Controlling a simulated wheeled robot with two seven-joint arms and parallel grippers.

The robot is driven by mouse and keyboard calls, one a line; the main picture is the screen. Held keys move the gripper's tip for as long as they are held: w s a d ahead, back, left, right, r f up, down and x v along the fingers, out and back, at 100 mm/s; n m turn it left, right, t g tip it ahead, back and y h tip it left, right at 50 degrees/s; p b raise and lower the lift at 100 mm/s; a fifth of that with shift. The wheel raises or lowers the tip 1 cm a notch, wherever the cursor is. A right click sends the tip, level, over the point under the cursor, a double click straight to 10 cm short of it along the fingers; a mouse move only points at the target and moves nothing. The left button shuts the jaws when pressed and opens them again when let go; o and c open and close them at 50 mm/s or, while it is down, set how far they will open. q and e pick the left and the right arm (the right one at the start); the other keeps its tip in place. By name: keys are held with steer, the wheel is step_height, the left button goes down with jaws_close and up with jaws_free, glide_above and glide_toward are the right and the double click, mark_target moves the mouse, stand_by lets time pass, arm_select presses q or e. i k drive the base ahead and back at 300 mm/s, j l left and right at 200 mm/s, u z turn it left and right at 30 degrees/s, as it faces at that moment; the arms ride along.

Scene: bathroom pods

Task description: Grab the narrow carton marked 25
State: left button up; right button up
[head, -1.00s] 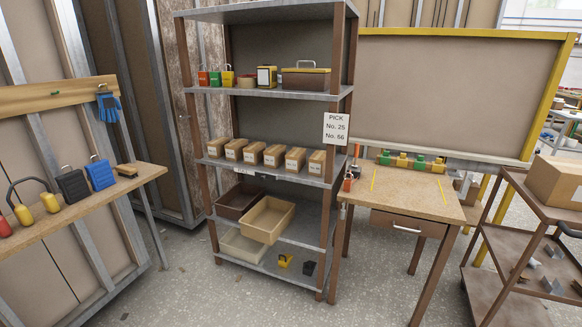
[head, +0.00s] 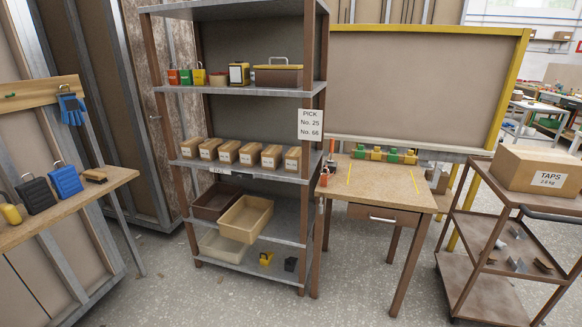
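Several narrow cardboard cartons (head: 228,151) stand in a row on the middle shelf of the metal rack, each with a small white label on its front. The numbers on the labels are too small to read, so I cannot tell which carton is marked 25. A white sign (head: 310,124) on the rack's right post reads "PICK No. 25 No. 66". Neither of my grippers is in view.
The rack (head: 232,91) also holds colored tins, a toolbox (head: 278,76) and trays (head: 245,217). A bench (head: 75,205) is at left. Floor in front is clear.

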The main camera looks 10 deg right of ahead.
mark_target(209, 152)
steer(key=i+z, duration=0.1)
steer(key=i, duration=0.7)
steer(key=i+j+z, duration=0.15)
steer(key=i, duration=0.65)
